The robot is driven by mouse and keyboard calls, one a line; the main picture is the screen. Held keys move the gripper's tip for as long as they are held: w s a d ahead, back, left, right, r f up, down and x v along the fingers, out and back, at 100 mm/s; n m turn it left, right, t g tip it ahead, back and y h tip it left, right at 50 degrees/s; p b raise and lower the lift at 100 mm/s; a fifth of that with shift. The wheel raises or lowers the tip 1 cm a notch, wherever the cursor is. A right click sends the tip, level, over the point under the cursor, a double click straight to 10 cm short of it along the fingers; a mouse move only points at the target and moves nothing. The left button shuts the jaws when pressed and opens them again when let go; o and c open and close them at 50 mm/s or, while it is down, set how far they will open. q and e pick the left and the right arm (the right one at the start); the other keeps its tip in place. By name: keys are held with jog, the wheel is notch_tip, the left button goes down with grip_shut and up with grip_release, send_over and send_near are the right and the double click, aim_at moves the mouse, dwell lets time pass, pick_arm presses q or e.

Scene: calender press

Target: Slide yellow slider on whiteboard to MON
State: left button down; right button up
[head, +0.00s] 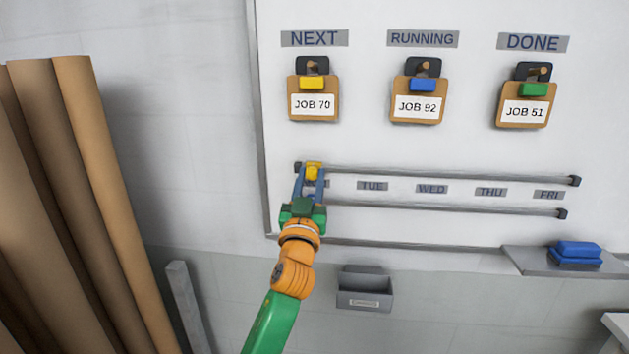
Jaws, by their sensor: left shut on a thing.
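The yellow slider (313,171) sits on the upper rail (450,175) of the whiteboard (400,148), close to the rail's left end. My left gripper (312,180) is shut on the yellow slider, with its blue fingers on either side of it. The gripper covers most of the label below the slider, which stands left of TUE (372,186), so its word cannot be read. WED (432,189), THU (491,192) and FRI (548,195) follow to the right. My right gripper is not in view.
A lower rail (450,208) runs under the day labels. Job cards hang above, including JOB 70 (312,103). A grey bin (364,290) is below the board, and a shelf (530,262) with a blue eraser (576,252) is at right. Brown rolls (95,200) stand at left.

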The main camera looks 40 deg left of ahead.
pick_arm(q)
jog(key=c, duration=1)
grip_release()
jog(key=o, duration=0.3)
jog(key=shift+a, duration=0.1)
jog(key=shift+o, duration=0.7)
jog(key=shift+s+a, duration=0.15)
jog(key=shift+a, duration=0.2)
jog(key=shift+d, duration=0.15)
jog(key=b+v, duration=0.3)
jog(key=v, duration=0.4)
jog(key=shift+f, duration=0.15)
